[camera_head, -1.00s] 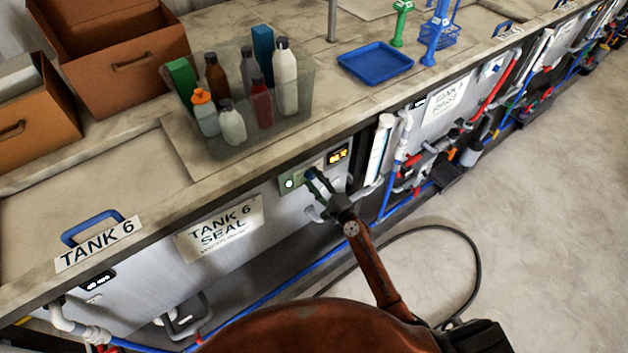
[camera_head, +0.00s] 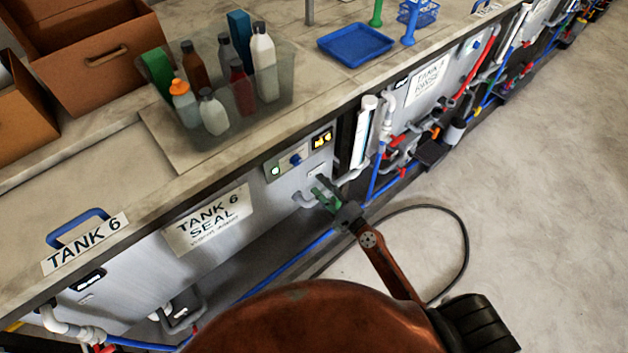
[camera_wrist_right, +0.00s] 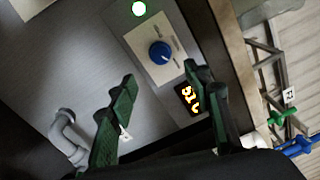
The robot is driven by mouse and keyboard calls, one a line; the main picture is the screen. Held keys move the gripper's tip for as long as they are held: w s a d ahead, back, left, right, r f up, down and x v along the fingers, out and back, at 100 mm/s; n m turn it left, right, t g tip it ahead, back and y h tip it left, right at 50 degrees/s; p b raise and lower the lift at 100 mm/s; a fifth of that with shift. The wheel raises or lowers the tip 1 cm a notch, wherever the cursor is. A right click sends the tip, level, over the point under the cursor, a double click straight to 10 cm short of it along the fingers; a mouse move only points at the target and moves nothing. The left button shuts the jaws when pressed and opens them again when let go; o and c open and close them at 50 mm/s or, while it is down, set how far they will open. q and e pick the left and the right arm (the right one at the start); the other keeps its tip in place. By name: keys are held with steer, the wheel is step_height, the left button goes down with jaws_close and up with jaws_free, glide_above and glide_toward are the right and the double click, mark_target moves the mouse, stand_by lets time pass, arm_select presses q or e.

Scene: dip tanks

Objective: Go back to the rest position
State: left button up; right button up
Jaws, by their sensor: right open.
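My right gripper (camera_head: 327,196) is in front of the Tank 6 panel, below its control plate, near a grey pipe. Its green fingers are apart with nothing between them; they also show in the right wrist view (camera_wrist_right: 160,110). The blue knob (camera_head: 295,160) on the control plate stands clear of the fingers. In the right wrist view the knob (camera_wrist_right: 160,53) lies beyond the fingertips, beside a lit green lamp (camera_wrist_right: 139,8) and an amber digit display (camera_wrist_right: 188,97). My left gripper is not in view.
A clear bin (camera_head: 205,142) of bottles stands on the counter beside a blue tray (camera_head: 356,58). Grey pipes (camera_head: 352,173) and a blue pipe (camera_head: 290,262) run along the tank fronts. A dark hose (camera_head: 466,245) lies on the floor, with open floor to the right.

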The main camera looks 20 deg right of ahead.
steer(key=shift+s, duration=0.15)
stand_by(0.4)
steer(key=s+d+f+n+g+h, duration=0.1)
steer(key=s+d+f+n+g, duration=0.15)
steer(key=f, duration=0.75)
steer(key=s+d+f+n+g+h, duration=0.1)
steer(key=s+d+f+h, duration=0.15)
steer(key=f, duration=0.75)
steer(key=s+d+f+n+g, duration=0.2)
steer(key=s+f+g, duration=0.1)
steer(key=s+f, duration=0.5)
steer(key=s+d+f+n+g, duration=0.1)
steer(key=s+f+n+g, duration=0.15)
steer(key=s+f, duration=0.6)
steer(key=s+f+n+g+h, duration=0.1)
steer(key=s+f+n+g, duration=0.1)
steer(key=s+f, duration=0.4)
steer(key=s+d+f+n+g, duration=0.1)
steer(key=s+f+n+g, duration=0.2)
steer(key=s, duration=1.3)
steer(key=s+d+f+n+g+h, duration=0.1)
steer(key=s+f+n+g, duration=0.1)
steer(key=s+f+n, duration=0.4)
steer(key=s+f, duration=0.3)
steer(key=s, duration=0.2)
steer(key=shift+s+d+f+g+h, duration=0.15)
steer(key=shift+f+g+h, duration=0.15)
steer(key=shift+f+h, duration=0.1)
steer(key=shift+c, duration=0.5)
